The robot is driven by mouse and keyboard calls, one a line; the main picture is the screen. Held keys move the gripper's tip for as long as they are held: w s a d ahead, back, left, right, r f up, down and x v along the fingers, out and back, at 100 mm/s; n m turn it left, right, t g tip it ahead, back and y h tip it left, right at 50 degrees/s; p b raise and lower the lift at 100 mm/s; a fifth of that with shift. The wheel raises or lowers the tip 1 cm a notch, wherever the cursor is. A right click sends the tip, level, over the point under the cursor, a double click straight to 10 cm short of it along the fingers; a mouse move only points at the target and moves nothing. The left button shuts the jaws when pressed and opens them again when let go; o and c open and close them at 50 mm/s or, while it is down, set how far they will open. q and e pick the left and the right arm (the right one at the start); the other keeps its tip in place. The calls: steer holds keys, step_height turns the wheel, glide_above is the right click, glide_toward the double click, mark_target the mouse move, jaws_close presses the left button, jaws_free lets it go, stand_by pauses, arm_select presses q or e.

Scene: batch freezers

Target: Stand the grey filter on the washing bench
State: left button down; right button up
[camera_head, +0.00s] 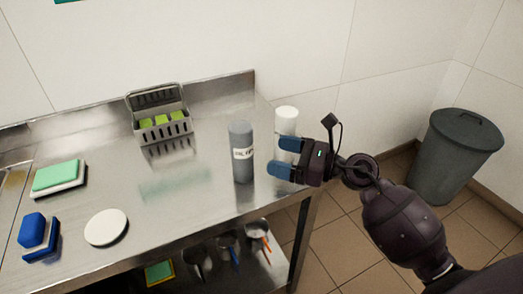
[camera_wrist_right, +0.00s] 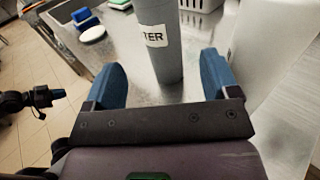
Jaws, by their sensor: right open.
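The grey filter (camera_head: 241,156) is a grey cylinder with a white label, standing upright on the steel washing bench (camera_head: 185,215) near its right end. My right gripper (camera_head: 281,158) is open just to the right of the filter, blue fingers pointing at it. In the right wrist view the filter (camera_wrist_right: 160,45) rises ahead between the two spread fingers (camera_wrist_right: 160,85), with no visible grip on it. The label there partly reads "TER". Another gripper, my left one (camera_wrist_right: 42,97), shows at the left edge of the right wrist view; its jaws are too small to judge.
A white cylinder (camera_head: 286,120) stands close behind my right gripper. A grey basket (camera_head: 161,120) holds green sponges at the back. A white disc (camera_head: 106,227), a blue block (camera_head: 33,230) and a green pad (camera_head: 56,175) lie left. A grey bin (camera_head: 455,155) stands on the floor right.

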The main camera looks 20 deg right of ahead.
steer(key=shift+v, duration=1.15)
